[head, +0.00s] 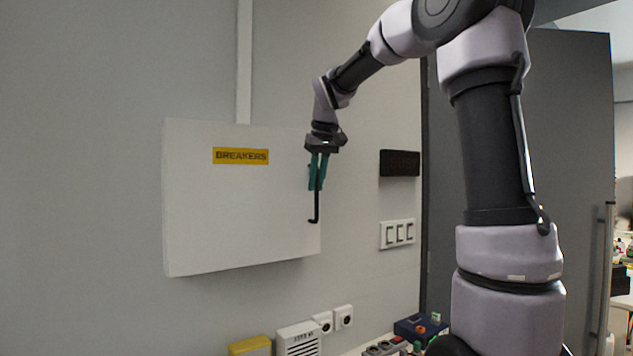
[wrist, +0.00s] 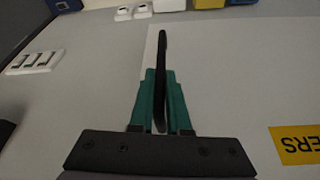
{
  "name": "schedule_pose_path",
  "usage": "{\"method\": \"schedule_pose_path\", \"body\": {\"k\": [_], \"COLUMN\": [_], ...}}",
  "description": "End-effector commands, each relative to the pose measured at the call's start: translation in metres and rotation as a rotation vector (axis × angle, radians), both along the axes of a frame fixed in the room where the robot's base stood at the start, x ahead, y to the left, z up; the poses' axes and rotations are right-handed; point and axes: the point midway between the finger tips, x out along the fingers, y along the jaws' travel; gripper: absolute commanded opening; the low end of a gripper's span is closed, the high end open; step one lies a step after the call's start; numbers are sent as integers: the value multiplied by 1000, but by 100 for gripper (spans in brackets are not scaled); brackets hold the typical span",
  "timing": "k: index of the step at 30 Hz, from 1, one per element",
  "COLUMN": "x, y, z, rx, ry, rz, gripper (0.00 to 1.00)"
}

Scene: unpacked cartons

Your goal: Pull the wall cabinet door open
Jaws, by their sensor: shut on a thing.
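The white wall cabinet (head: 235,210) with a yellow "BREAKERS" label hangs on the grey wall at the left of the head view. Its door (wrist: 225,75) faces me and fills the right of the wrist view. I see no clear gap at the door's edge.
Right of the cabinet are a dark display (head: 399,163) and a white switch panel (head: 397,234). Below are wall sockets (head: 343,317), a white vented box (head: 299,339), a yellow box (head: 250,346) and a blue item (head: 420,327). A grey door (head: 575,130) stands at the right.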

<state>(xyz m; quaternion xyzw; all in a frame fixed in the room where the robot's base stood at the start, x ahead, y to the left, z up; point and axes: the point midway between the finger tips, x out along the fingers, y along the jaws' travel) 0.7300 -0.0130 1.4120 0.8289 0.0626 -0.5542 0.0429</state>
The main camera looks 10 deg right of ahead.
Motion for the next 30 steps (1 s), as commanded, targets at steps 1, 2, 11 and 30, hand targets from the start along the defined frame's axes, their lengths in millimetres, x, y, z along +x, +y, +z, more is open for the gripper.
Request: {"method": "schedule_pose_path", "body": {"k": [1, 2, 11, 30], "x": [0, 0, 0, -24], "y": [0, 0, 0, -5], "z": [1, 1, 1, 2], "rx": [0, 0, 0, 0], "ry": [-1, -1, -2, -4], "rz": [0, 0, 0, -63], "gripper": [0, 0, 0, 0]}}
